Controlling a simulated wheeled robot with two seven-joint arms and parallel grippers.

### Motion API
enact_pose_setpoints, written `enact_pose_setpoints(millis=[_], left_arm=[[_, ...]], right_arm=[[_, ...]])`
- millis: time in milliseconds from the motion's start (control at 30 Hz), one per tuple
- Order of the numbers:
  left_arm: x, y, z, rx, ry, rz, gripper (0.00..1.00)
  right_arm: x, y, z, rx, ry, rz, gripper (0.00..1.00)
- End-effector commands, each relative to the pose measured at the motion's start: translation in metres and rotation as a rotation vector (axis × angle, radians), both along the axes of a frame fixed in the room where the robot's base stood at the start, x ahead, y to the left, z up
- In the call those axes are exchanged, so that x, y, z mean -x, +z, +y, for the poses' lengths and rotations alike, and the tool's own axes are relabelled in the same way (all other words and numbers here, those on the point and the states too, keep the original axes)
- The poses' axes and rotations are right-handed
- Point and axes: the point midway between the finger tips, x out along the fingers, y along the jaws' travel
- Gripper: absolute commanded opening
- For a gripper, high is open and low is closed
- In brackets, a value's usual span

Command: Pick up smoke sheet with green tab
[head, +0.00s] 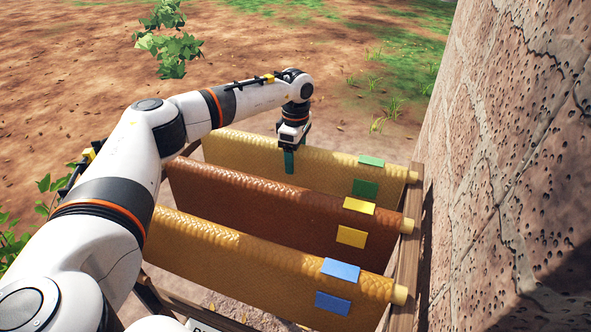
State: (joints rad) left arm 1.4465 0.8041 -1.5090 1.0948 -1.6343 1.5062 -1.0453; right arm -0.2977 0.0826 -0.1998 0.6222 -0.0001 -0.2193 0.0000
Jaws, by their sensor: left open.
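The smoke sheet with the green tab (330,172) is amber-yellow and hangs over the farthest rod of a wooden rack. Its green tab (365,188) is on the near face at the right end, with another green patch (371,161) on top. My left gripper (291,158) is open and points down at the top of this sheet, near the middle of its length. One teal finger shows in front of the sheet's near face; the other is mostly hidden. I cannot tell whether the fingers touch the sheet. My right gripper is not in view.
A brown sheet with yellow tabs (290,213) hangs in the middle, and a yellow sheet with blue tabs (240,262) hangs nearest. The rack's right rail (408,255) stands close to a rough stone wall (515,170). Bare ground lies open behind the rack.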

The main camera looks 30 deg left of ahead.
Motion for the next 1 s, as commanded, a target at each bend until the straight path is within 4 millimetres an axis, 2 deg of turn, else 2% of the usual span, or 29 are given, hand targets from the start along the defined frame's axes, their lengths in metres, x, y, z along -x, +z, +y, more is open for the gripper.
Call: enact_pose_setpoints(millis=[233,600,700,1000], left_arm=[[0.0000,-0.0022,0.0001,0.000,0.000,0.000,0.74],[0.0001,-0.0018,0.0003,0.000,0.001,0.000,0.13],[0.0001,-0.0017,0.0003,0.000,0.001,0.000,0.00],[-0.0005,0.0003,0.0003,0.000,0.001,-0.003,0.00]], right_arm=[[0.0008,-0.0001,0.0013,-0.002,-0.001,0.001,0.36],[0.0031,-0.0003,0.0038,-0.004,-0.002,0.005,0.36],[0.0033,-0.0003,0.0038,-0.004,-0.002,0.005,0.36],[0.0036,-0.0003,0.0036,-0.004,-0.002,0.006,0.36]])
